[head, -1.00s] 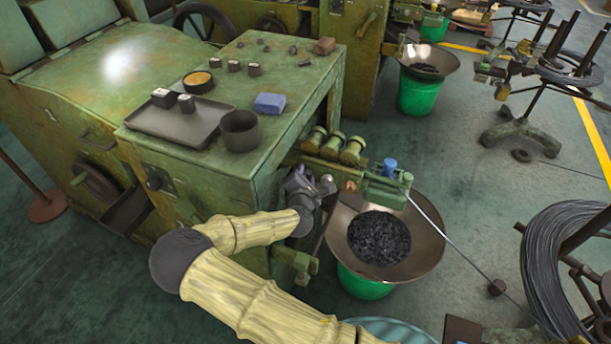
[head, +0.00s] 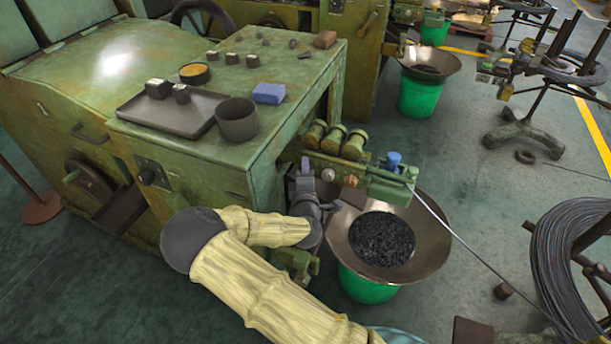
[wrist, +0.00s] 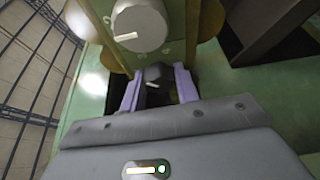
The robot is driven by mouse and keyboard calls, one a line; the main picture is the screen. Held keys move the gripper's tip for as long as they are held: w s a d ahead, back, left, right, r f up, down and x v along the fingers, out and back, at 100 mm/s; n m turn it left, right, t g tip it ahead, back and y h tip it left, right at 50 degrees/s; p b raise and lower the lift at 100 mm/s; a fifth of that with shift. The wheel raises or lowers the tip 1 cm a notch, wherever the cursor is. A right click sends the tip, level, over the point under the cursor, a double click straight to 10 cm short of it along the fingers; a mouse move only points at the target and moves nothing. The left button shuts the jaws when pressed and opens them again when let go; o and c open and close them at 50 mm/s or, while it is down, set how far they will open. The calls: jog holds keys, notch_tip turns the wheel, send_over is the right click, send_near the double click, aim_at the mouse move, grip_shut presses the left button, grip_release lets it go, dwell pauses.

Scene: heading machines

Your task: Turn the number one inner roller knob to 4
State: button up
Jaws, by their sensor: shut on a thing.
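My gripper (head: 308,172) is at the near end of the green roller unit (head: 385,188) on the machine's side. In the wrist view its two purple-grey fingers stand on either side of a small dark knob (wrist: 156,73), closed on it. A larger round grey knob (wrist: 140,24) with a white pointer mark is just beyond the fingers. A grey knob (head: 328,175) also shows beside the gripper in the head view.
A wide metal bowl of dark pieces (head: 428,240) on a green bucket (head: 366,288) stands under the unit. The machine's green top (head: 215,145) holds a tray (head: 150,118), a dark cup (head: 237,122) and a blue block (head: 268,93). A wire (head: 470,238) runs to the right.

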jog(key=shift+f+m+t+b, duration=0.15)
jog(key=shift+m+t+b, duration=0.45)
jog(key=shift+m+b, duration=0.75)
jog(key=shift+m, duration=0.35)
jog(key=o, duration=1)
jog(key=shift+r+p, duration=0.2)
jog(key=shift+p, duration=0.1)
